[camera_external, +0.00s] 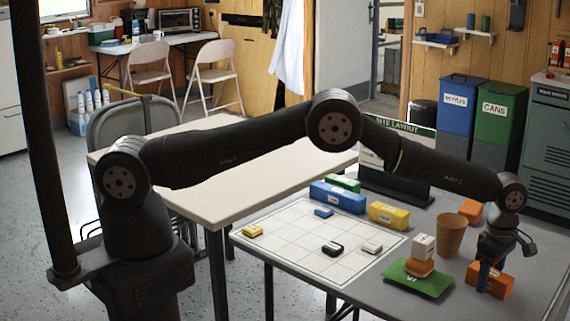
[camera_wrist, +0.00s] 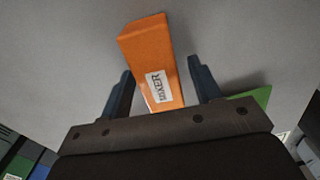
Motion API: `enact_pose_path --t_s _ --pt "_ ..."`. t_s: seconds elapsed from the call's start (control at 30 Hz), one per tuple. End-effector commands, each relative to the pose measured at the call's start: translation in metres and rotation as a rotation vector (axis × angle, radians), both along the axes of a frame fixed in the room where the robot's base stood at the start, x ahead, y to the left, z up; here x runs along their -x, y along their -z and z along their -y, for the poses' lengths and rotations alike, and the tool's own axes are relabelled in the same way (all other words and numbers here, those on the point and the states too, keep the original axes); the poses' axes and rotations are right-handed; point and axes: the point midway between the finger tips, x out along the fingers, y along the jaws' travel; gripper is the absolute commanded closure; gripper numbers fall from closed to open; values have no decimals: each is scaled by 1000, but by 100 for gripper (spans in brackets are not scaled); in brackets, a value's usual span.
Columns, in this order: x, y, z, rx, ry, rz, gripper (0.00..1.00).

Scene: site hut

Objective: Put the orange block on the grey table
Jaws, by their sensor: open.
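An orange block (camera_external: 497,281) with a white label lies on the grey table (camera_external: 537,240) at the right. In the wrist view the orange block (camera_wrist: 150,62) extends between my two dark blue fingers. My gripper (camera_external: 484,277) points down at this block in the external view, and one finger hides part of it. My gripper (camera_wrist: 160,72) is open, with a finger on either side of the block. A second orange block (camera_external: 419,267) sits on a green mat with a white block (camera_external: 423,246) on top. Another orange piece (camera_external: 472,210) stands farther back.
A brown cup (camera_external: 451,236) stands close left of my gripper. The green mat (camera_external: 408,283) is at the front. A white grid sheet (camera_external: 290,243) holds several small blocks. Blue (camera_external: 337,197) and yellow (camera_external: 389,215) blocks and a sign stand behind it. A pale table (camera_external: 190,170) adjoins at left.

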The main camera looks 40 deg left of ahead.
Motion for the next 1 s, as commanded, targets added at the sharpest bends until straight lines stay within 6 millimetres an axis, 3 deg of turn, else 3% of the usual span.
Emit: enact_pose_path --t_s 0.5,0.7,1.0 --pt "-1 -99 1 2 0 3 42" --pt "0 -117 1 1 0 1 42" --pt "0 -119 1 0 0 1 42"
